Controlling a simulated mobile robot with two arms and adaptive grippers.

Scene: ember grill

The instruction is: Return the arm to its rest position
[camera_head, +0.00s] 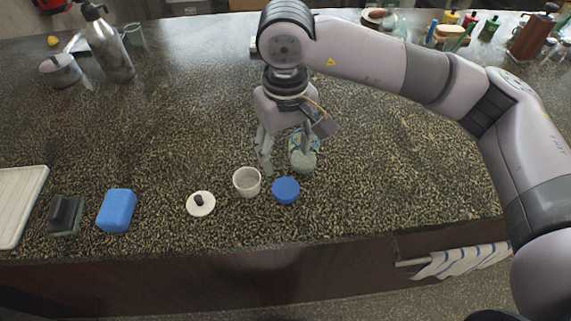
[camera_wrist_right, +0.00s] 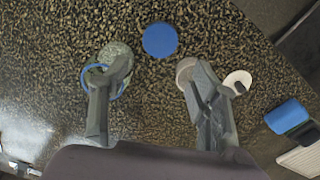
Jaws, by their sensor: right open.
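My right arm reaches in from the right, with its right gripper (camera_head: 285,160) pointing down over the counter (camera_head: 380,170). The gripper is open, and nothing shows between its fingers in the wrist view (camera_wrist_right: 158,78). A pale green round thing (camera_head: 303,162) with a blue ring is partly hidden by one finger. A small white cup (camera_head: 247,182) stands near the other finger; I cannot tell if they touch. In the wrist view that finger partly covers the cup (camera_wrist_right: 185,70). My left gripper is out of view.
A blue round lid (camera_head: 285,190) and a white lid with a dark knob (camera_head: 201,204) lie near the front edge. Left are a blue sponge (camera_head: 117,210), a dark scrubber (camera_head: 66,214) and a white board (camera_head: 22,200). Bottles and jars line the back. The middle left is clear.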

